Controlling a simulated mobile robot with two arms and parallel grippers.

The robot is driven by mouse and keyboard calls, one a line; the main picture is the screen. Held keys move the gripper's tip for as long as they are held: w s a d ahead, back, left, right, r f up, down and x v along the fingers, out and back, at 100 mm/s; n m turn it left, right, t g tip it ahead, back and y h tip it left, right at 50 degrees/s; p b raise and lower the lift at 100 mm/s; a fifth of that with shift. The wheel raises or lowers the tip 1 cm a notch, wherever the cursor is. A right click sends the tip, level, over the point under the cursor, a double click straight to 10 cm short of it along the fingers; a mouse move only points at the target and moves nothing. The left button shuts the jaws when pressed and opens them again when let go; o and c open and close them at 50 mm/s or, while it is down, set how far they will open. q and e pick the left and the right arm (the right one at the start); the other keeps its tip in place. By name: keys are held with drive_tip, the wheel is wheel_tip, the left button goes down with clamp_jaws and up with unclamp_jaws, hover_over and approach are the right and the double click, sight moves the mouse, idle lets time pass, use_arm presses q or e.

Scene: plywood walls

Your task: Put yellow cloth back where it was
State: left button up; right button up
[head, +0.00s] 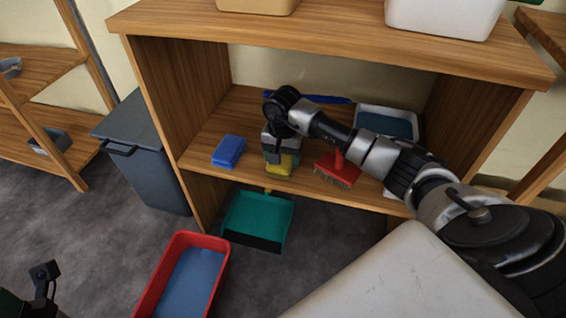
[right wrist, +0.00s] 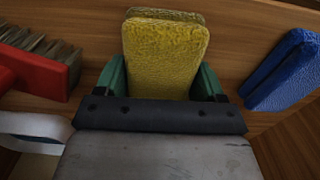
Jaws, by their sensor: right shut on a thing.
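The yellow cloth (head: 284,169) is a thick yellow pad above the lower shelf (head: 205,125) of the wooden unit. My right gripper (head: 279,158) reaches in from the right and is shut on it. In the right wrist view the yellow cloth (right wrist: 165,55) stands between the two green fingers of my right gripper (right wrist: 165,78), with an olive layer behind it. I cannot tell whether its lower edge touches the shelf. A small dark part, probably of my left arm, shows at the lower left; its fingers cannot be made out.
A blue sponge-like block (head: 228,151) lies left of the cloth and a red brush (head: 337,170) right of it. A white tray (head: 388,122) with blue inside stands behind. Below are a teal dustpan (head: 258,218) and a red bin (head: 170,270). A grey bin (head: 150,150) stands left.

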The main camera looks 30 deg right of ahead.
drive_tip(key=shift+f, duration=0.15)
drive_tip(key=shift+f, duration=0.15)
drive_tip(key=o, duration=1)
drive_tip(key=shift+c, duration=0.2)
